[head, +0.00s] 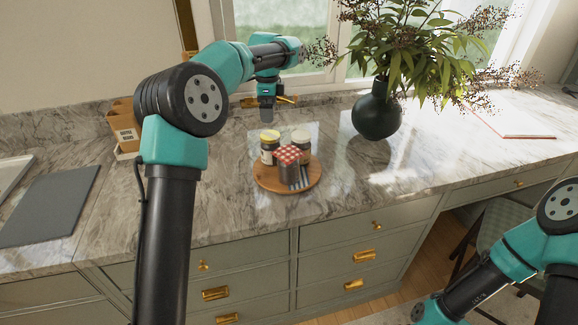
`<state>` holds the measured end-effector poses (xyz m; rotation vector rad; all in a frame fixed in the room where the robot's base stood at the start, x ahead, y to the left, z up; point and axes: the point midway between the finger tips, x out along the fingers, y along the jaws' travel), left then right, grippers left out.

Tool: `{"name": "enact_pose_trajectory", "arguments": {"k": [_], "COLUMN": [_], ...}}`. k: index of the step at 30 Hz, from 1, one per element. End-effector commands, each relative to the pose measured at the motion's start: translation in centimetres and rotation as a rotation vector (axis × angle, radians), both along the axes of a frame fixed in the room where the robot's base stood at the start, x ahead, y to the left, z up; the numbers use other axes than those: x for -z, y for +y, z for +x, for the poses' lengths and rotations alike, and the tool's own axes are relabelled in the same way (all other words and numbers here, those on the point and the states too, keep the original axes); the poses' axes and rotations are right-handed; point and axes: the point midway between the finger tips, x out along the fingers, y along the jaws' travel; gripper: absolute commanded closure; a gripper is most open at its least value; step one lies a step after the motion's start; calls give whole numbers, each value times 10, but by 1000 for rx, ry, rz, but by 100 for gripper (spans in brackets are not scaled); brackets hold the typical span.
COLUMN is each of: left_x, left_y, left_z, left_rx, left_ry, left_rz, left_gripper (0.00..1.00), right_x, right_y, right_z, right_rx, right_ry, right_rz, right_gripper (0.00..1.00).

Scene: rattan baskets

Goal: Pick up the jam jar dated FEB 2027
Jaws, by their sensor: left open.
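A round wooden board (262,183) on the marble counter holds a close group of jars. One jar has a yellow lid (269,136), one has a cream lid (301,137), and one in front has a red-and-white checked top (288,153). Any date on them is too small to read, so I cannot tell which is FEB 2027. My left gripper (267,115) points down just behind the yellow-lidded jar, open and apart from the jars. My right arm shows at the lower right, but its gripper fingers are not visible.
A dark round vase (377,112) with spreading foliage stands right of the board. A small brown box (125,130) is at the left back, and a dark grey slab (48,205) lies at left.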

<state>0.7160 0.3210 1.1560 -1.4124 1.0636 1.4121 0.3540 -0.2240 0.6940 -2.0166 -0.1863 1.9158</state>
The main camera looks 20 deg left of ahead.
Motion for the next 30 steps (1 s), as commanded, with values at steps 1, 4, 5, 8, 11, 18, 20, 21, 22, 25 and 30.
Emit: {"name": "enact_pose_trajectory", "arguments": {"k": [1,4,5,8,11,18,20,21,22,25,30], "left_x": [0,0,0,0,-5,-34,-39,-41,-43,-44,-43], "left_y": [0,0,0,0,-9,-67,-79,-85,-88,-91,-91], "left_z": [0,0,0,0,-5,-49,-61,-66,-69,-73,-72], "left_rx": [0,0,0,2,36,315,381,415,432,455,453], "left_ry": [0,0,0,0,-1,-3,-1,-1,0,0,0], "left_rz": [0,0,0,0,-1,0,0,0,0,1,0], "left_gripper": [0,0,0,0,0,0,0,0,0,0,0], "right_x": [0,0,0,0,0,0,0,0,0,0,0], "right_y": [0,0,0,0,0,0,0,0,0,0,0], "right_z": [0,0,0,0,0,0,0,0,0,0,0], "right_rx": [0,0,0,0,0,0,0,0,0,0,0], "right_ry": [0,0,0,0,0,0,0,0,0,0,0], "right_rz": [0,0,0,0,0,0,0,0,0,0,0], "right_gripper": [0,0,0,0,0,0,0,0,0,0,0]}}
